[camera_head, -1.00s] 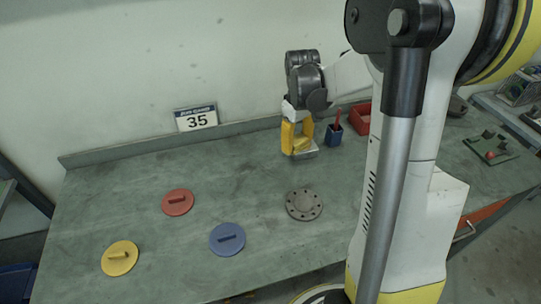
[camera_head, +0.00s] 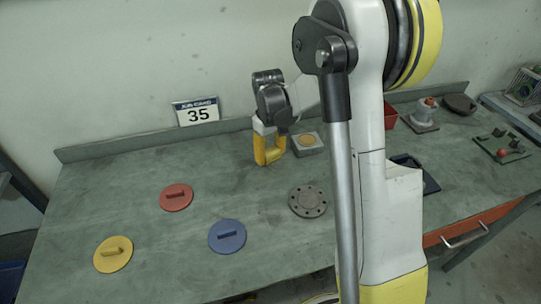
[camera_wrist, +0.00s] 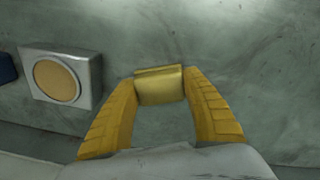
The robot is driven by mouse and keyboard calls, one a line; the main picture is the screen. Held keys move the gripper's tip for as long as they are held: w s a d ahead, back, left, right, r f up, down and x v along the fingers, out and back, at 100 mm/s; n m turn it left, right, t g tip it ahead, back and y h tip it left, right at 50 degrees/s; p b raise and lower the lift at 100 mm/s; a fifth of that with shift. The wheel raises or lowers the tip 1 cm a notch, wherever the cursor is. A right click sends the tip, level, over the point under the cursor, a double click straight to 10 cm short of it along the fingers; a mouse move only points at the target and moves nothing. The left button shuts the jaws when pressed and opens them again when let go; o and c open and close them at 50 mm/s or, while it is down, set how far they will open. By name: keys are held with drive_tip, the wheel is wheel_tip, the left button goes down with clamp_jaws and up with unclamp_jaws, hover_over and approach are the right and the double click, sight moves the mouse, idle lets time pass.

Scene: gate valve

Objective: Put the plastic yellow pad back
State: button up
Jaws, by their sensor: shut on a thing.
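A yellow disc (camera_head: 113,254) with a raised bar handle lies flat at the front left of the bench in the head view. My gripper (camera_head: 269,161) points down above the back middle of the bench, left of a grey block with a round yellow-tan face (camera_head: 308,143). In the wrist view my gripper (camera_wrist: 160,88) has its two yellow fingers closed on a small yellow piece (camera_wrist: 160,85) between the tips. I cannot tell whether this piece is the pad. The grey block also shows in the wrist view, on the left (camera_wrist: 88,78), apart from the fingers.
A red disc (camera_head: 176,197) and a blue disc (camera_head: 227,236), both with handles, and a grey bolt-holed flange (camera_head: 308,201) lie on the bench (camera_head: 120,190). A sign marked 35 (camera_head: 196,112) stands at the back edge.

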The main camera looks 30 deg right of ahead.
sight(269, 152)
drive_tip(key=shift+f, duration=0.15)
drive_tip(key=o, duration=1.2)
wheel_tip(269, 152, up, 12)
drive_tip(key=r+p, duration=0.1)
drive_tip(key=p, duration=0.3)
drive_tip(key=s+a+r+m+t, duration=0.1)
drive_tip(key=s+a+r+t, duration=0.2)
drive_tip(key=s+a+r, duration=0.6)
drive_tip(key=shift+s+a+f+m+t, duration=0.3)
drive_tip(key=shift+s+t, duration=0.4)
drive_tip(key=shift+s, duration=1.25)
drive_tip(key=shift+s+a+f+m+t, duration=0.1)
drive_tip(key=shift+s+a+f+t, duration=0.4)
drive_tip(key=shift+s, duration=1.45)
drive_tip(key=shift+s+a+f+m+t, duration=0.2)
drive_tip(key=shift+s+a+t, duration=0.5)
drive_tip(key=shift+s, duration=1.25)
